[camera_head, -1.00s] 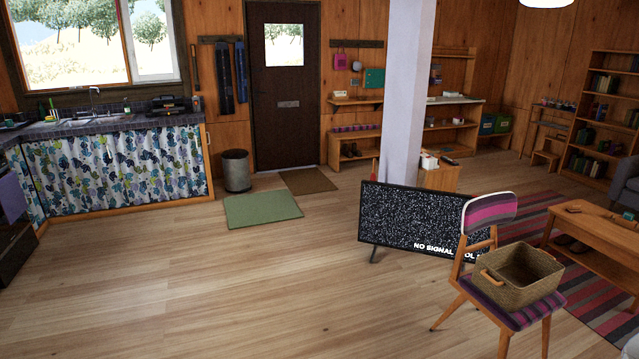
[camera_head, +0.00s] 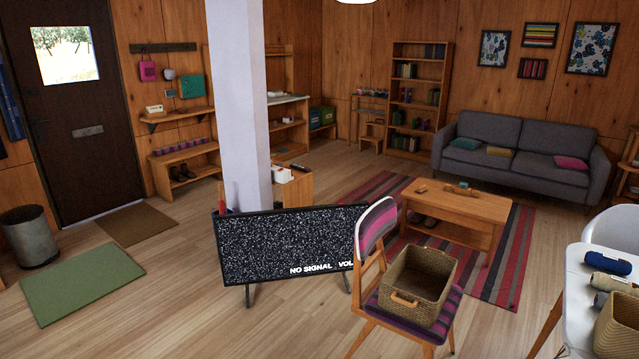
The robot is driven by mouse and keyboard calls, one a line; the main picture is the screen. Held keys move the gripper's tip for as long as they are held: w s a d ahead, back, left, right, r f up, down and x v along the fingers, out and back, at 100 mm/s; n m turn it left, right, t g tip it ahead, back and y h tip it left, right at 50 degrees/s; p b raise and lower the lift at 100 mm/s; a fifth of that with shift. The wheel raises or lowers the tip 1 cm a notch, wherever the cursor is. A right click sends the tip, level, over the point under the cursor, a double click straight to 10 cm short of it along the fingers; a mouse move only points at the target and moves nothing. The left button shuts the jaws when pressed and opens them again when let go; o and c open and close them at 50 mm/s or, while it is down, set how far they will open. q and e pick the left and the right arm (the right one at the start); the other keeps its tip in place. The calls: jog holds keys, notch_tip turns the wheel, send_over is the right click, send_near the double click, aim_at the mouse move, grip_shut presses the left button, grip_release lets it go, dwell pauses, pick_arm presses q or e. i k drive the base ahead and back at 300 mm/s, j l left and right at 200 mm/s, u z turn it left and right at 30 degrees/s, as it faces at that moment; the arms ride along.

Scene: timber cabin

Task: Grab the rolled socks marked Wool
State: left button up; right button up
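A dark blue roll (camera_head: 608,263) lies on a white table (camera_head: 578,312) at the right edge of the view. A grey-beige roll (camera_head: 609,283) lies just in front of it. They may be rolled socks or yarn; no marking can be read, so I cannot tell whether either is marked Wool. A woven basket (camera_head: 612,328) on the same table is cut off by the right edge, and its contents cannot be seen. Neither of my grippers is in view.
A striped chair (camera_head: 375,225) holding a wicker basket (camera_head: 415,285) stands in front of a television (camera_head: 285,245). Behind are a coffee table (camera_head: 455,207) on a striped rug and a grey sofa (camera_head: 520,145). Wooden floor (camera_head: 170,310) is clear at front left.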

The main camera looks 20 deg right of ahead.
aim_at(607, 282)
jog(key=i+l+z, duration=0.2)
jog(key=z, duration=0.25)
jog(key=i+l+z, duration=0.1)
jog(key=i+z, duration=0.2)
jog(key=z, duration=0.15)
jog(key=i+z, duration=0.25)
jog(key=z, duration=0.2)
jog(key=i+j+z, duration=0.1)
jog(key=i+z, duration=0.15)
jog(key=z, duration=0.2)
jog(key=i+j+z, duration=0.15)
jog(key=z, duration=0.25)
jog(key=i+l+z, duration=0.1)
jog(key=i+z, duration=0.25)
jog(key=i+j+z, duration=0.1)
jog(key=i+z, duration=0.25)
jog(key=i, duration=0.2)
